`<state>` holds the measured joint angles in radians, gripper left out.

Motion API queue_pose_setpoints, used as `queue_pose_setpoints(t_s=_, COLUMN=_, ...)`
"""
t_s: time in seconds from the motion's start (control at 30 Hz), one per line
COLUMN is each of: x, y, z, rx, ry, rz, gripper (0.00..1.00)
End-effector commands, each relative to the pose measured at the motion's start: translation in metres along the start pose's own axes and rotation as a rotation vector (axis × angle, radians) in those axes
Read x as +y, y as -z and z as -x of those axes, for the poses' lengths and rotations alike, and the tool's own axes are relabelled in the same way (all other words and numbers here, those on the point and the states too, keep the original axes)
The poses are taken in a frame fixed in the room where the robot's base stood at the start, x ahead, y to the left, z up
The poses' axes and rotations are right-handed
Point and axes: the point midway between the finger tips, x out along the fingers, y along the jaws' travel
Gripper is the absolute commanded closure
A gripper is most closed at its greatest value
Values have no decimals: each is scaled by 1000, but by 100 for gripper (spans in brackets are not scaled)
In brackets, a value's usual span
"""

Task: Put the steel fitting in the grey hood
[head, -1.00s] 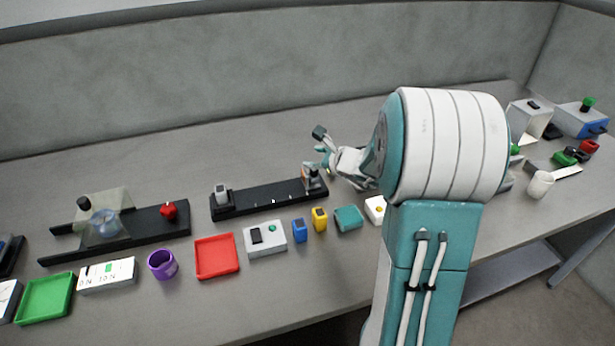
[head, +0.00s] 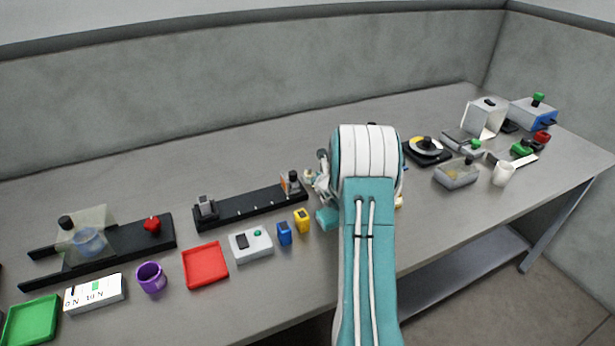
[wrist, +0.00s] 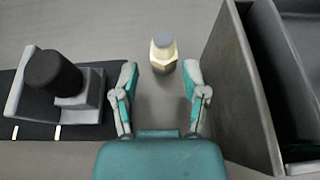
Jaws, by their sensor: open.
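In the wrist view the steel fitting (wrist: 163,52), a small hex piece with a pale brassy body and grey top, stands on the table. My gripper (wrist: 160,78) is open and empty. Its two fingers point at the fitting, which is just beyond the tips and roughly centred between them. In the head view my gripper (head: 320,180) is mostly hidden behind my arm, near the right end of a black rail. A light grey open-fronted box (head: 485,118) at the back right looks like the grey hood.
A black-knobbed clamp (wrist: 58,78) on the rail (head: 245,208) stands close left of my fingers. Dark grey upright panels (wrist: 238,85) stand close on the right. A red tray (head: 205,265), yellow block (head: 302,221) and blue block (head: 284,233) lie in front.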

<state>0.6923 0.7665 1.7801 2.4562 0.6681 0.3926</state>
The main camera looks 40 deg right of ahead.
Motion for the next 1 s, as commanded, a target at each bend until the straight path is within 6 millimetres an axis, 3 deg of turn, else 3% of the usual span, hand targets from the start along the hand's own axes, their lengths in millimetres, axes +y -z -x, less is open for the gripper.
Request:
queue_pose_setpoints(t_s=0.23, x=-2, y=8, z=-36, rx=1, ry=-2, rz=-2, gripper=43)
queue_pose_setpoints(t_s=0.57, x=-1, y=7, z=-42, rx=1, ry=0, rz=-1, gripper=43)
queue_pose_setpoints(t_s=0.6, x=0, y=7, z=-42, rx=1, ry=0, rz=0, gripper=61)
queue_pose_setpoints(t_s=0.7, x=-1, y=7, z=-42, rx=1, ry=0, rz=0, gripper=100)
queue_pose_setpoints(t_s=1.0, x=-2, y=7, z=-42, rx=0, ry=-1, rz=-1, gripper=100)
